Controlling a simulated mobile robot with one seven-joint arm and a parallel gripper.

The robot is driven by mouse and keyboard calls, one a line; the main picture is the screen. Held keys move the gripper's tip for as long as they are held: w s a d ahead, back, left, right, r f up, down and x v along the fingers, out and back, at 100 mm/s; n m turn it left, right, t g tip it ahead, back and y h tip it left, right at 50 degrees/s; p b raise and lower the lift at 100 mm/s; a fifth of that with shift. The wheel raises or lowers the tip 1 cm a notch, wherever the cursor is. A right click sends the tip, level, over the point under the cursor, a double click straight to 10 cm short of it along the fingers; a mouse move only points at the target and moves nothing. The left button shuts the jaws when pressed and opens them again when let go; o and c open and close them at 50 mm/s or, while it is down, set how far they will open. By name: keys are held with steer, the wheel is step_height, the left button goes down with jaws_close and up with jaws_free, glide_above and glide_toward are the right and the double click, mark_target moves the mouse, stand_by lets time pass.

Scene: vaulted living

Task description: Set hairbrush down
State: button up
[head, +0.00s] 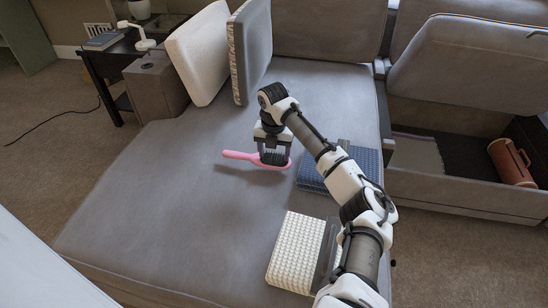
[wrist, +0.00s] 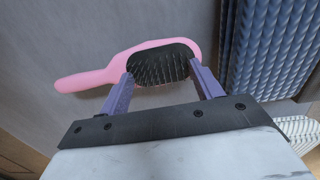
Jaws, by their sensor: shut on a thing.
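The pink hairbrush (head: 240,156) has a black bristle pad and is in my gripper (head: 272,158), over the grey sofa seat (head: 180,180). In the wrist view the hairbrush (wrist: 95,78) has its handle pointing left and its bristles facing the camera. The two purple fingers of my gripper (wrist: 160,85) are shut on the brush head, one at each side. A shadow shows on the seat close under the brush. I cannot tell whether the brush touches the seat.
A blue textured box-like item (head: 312,176) lies just right of the brush; it also shows in the wrist view (wrist: 270,50). A white textured item (head: 293,255) lies nearer. Two cushions (head: 200,55) lean behind. The seat's left part is clear. An open storage compartment (head: 450,150) holds a brown cylinder (head: 511,162).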

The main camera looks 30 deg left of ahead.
step_height(320, 180, down, 2)
steer(key=shift+f, duration=0.15)
steer(key=o, duration=1)
step_height(320, 180, up, 12)
steer(key=p, duration=0.1)
steer(key=shift+s+p, duration=0.35)
